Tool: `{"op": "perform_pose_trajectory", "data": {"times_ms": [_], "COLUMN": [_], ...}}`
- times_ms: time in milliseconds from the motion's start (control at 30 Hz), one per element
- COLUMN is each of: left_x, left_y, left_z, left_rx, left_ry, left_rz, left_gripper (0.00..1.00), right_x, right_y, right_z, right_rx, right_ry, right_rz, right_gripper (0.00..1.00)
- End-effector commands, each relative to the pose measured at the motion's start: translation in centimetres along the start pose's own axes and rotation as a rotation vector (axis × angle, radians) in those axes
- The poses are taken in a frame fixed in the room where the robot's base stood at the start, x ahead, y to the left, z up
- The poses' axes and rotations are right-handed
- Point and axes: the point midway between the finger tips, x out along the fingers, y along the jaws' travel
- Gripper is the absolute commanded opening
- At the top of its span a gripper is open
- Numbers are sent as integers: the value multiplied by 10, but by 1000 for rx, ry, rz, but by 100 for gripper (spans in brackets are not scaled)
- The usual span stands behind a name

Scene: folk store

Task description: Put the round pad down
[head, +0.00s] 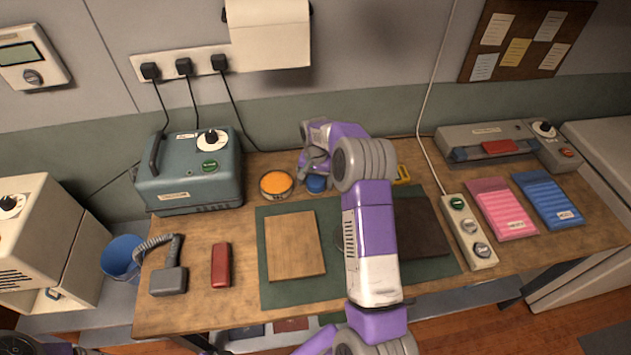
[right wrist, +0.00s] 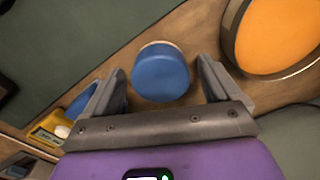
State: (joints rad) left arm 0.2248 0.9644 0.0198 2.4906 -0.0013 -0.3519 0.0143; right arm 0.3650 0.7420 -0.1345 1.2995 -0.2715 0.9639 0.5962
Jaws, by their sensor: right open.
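A round blue piece (head: 316,184) with a pale rim stands on the bench near the wall. In the right wrist view this blue piece (right wrist: 160,72) sits between the spread fingers, with a gap on each side. My right gripper (head: 315,168) is open over it and holds nothing. A flat round orange-topped pad or tin (head: 276,184) with a dark rim lies just to the left. It also shows in the right wrist view (right wrist: 278,35), beside one finger. I cannot tell which of these two is the round pad. My left gripper is out of view.
A green mat (head: 290,292) with a wooden board (head: 294,245) lies in front. A teal machine (head: 190,170) stands left of the orange piece. My right arm hides part of the mat.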

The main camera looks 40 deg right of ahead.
Motion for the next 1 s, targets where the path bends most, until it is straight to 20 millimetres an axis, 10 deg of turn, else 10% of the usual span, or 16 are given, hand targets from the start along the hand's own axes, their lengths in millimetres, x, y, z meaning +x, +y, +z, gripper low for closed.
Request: {"op": "perform_pose_trajectory", "data": {"times_ms": [500,1000], "left_x": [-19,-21], "left_y": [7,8], "left_z": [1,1], "left_rx": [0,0], "left_ry": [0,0], "left_rz": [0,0], "left_gripper": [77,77], "right_x": [-102,-115], "right_y": [-1,0], "right_z": [0,0], "right_rx": [0,0], "right_ry": [2,0], "right_rz": [-2,0], "right_gripper": [90,90]}}
